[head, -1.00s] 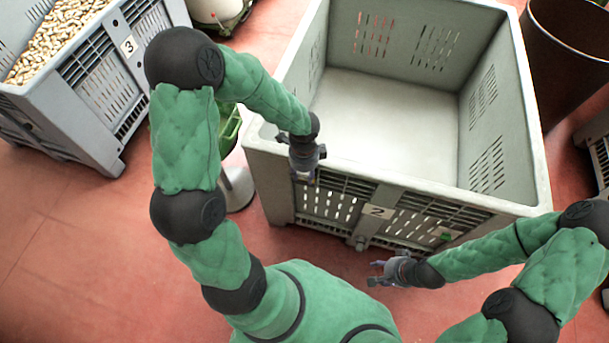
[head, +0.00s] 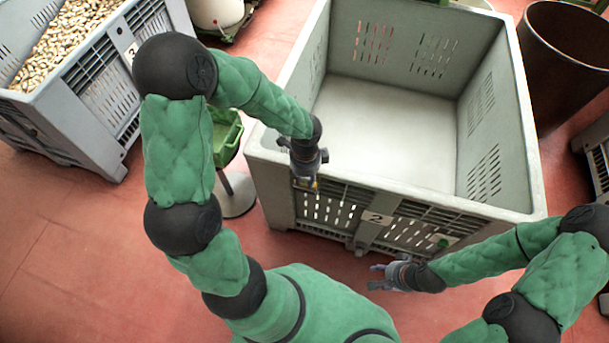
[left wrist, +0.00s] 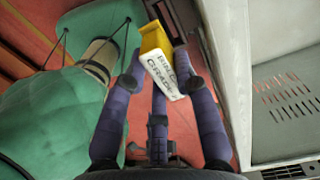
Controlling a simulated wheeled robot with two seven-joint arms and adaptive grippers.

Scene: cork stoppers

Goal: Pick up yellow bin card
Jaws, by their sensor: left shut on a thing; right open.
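The yellow bin card (left wrist: 154,38) shows in the left wrist view, with a white face bearing dark lettering that I read only partly. My left gripper (left wrist: 162,80) is shut on it, its fingers on both sides of the card. My right gripper (head: 379,277) is open and empty, low in front of that bin.
The large grey bin (head: 290,165) marked 2 is empty. Another grey bin (head: 75,127) full of corks stands at the left. A green container (head: 228,138) on a stand is beside the left arm. A brown barrel (head: 565,60) stands at the right.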

